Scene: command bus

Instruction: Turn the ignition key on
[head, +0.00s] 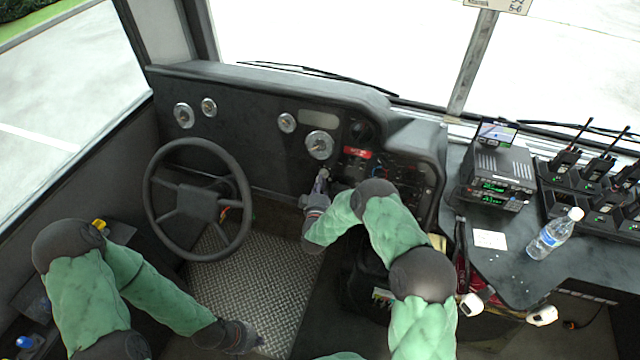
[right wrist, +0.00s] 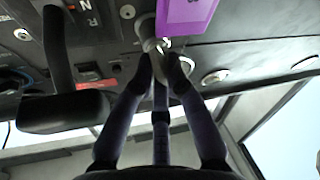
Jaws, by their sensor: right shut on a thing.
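My right gripper (head: 321,178) is up against the lower dashboard, right of the steering wheel, in the head view. In the right wrist view its dark fingers (right wrist: 160,60) come together on the small metallic ignition key (right wrist: 152,44) at the panel. A flat purple tag (right wrist: 186,14) hangs beside the fingertips. The fingers hide most of the key, and its turn angle cannot be read. My left gripper (head: 243,338) is low over the floor at the bottom of the head view, away from the dashboard; its fingers are too unclear to read.
The steering wheel (head: 198,200) stands left of my right gripper. Round gauges (head: 320,145) and a red label (head: 357,152) are on the dashboard (head: 270,100). The textured floor (head: 265,290) between is clear.

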